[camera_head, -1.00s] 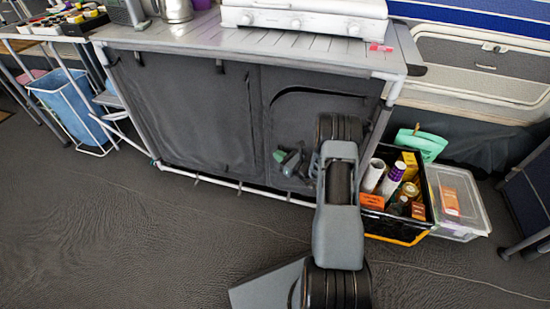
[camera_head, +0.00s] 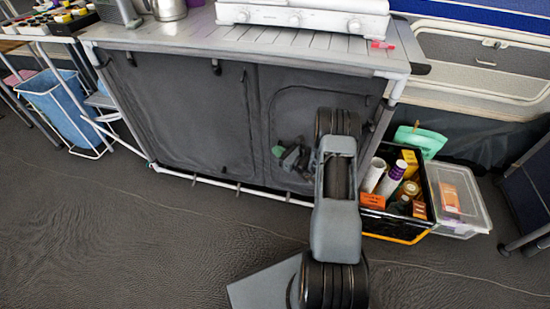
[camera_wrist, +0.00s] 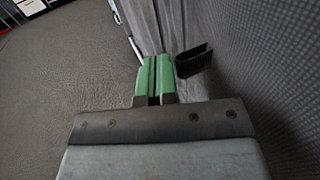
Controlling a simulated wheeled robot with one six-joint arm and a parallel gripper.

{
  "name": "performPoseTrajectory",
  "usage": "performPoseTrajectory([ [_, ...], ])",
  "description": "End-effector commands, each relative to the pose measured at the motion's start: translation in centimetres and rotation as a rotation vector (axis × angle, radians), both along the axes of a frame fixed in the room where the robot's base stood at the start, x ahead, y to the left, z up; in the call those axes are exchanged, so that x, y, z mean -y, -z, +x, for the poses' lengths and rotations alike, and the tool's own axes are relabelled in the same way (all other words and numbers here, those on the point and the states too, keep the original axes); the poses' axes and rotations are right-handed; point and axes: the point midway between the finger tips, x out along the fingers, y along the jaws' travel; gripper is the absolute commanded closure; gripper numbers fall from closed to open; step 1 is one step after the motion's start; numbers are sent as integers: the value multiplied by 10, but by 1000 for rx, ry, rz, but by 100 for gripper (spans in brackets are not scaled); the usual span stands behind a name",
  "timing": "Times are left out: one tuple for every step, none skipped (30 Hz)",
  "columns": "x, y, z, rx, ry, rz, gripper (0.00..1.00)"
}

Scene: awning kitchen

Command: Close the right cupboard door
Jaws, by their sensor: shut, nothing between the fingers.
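The grey fabric cupboard (camera_head: 185,115) stands under the slatted counter. Its right door (camera_head: 290,105) hangs nearly flush with the cupboard front, with a curved seam along its top and left side. The door's right part is hidden behind my arm. My gripper (camera_head: 290,155) is low in front of this door, pointing left. In the wrist view its green fingertips (camera_wrist: 154,80) are together with nothing between them. A black tab (camera_wrist: 193,62) sticks out just right of the fingertips, by the grey fabric (camera_wrist: 270,70). I cannot tell whether the fingers touch the fabric.
A black crate (camera_head: 429,205) of groceries and a clear plastic box (camera_head: 470,210) stand right of my arm. A white stove (camera_head: 300,15) sits on the counter. A blue bin (camera_head: 58,108) stands at the left. The floor in front is clear.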

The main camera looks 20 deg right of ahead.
Motion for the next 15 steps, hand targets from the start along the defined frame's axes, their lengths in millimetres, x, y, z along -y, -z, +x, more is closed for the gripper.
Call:
performPoseTrajectory([
  [-3, -1, -2, -2, -1, 1, 100],
  [-5, -1, -4, -2, 0, 1, 100],
  [-8, -2, -7, -3, 1, 1, 100],
  [-10, -2, -10, -2, 1, 2, 100],
  [-14, -2, -13, -3, 2, 3, 100],
  [-18, -2, -18, -2, 2, 2, 100],
  [-21, -2, -21, -5, 3, 2, 100],
  [-25, -3, -26, -5, 4, 2, 100],
  [-30, -3, -33, -4, 5, 3, 100],
  [-34, -3, -38, -5, 6, 4, 100],
  [-38, -4, -43, -5, 5, 3, 100],
  [-44, -3, -50, -5, 3, 4, 100],
  [-49, -3, -54, -5, 1, 3, 100],
  [-53, -3, -59, -5, 1, 4, 100],
  [-58, -3, -64, -5, 0, 3, 100],
])
